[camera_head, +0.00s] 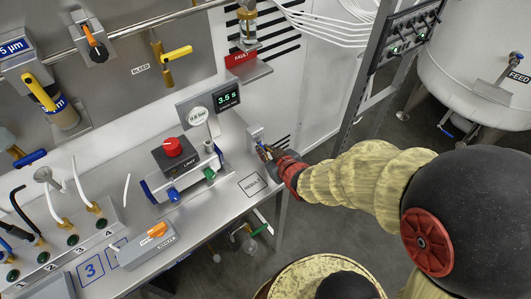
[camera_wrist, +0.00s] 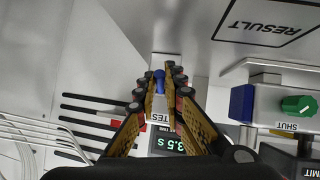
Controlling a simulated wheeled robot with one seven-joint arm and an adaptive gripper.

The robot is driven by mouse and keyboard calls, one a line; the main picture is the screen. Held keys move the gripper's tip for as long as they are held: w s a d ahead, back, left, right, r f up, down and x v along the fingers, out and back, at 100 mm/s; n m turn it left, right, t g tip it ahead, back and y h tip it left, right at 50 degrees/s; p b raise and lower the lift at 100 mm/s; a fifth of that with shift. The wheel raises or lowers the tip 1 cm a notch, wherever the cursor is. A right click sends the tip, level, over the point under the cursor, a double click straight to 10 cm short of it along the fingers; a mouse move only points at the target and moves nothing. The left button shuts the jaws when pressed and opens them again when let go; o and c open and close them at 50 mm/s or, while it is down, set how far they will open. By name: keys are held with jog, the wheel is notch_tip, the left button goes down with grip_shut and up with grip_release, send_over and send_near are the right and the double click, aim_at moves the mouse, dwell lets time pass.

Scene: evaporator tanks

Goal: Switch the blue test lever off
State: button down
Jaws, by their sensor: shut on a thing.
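In the head view my gripper (camera_head: 264,152) reaches in from the right to the small grey box (camera_head: 254,135) at the bench's right end. There the fingers largely hide the lever, so its exact angle cannot be told.
Left of my gripper stand a timer display (camera_head: 228,97) reading 3.5 s, a round gauge (camera_head: 198,119), and a red button (camera_head: 172,146) on a dark box. The RESULT square (camera_head: 251,184) on the bench is empty. A rack post (camera_head: 361,95) rises behind my arm.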

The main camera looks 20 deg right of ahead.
dwell(0.3)
jog(key=c, duration=2)
grip_release()
jog(key=shift+o, duration=0.6)
jog(key=v, duration=1.2)
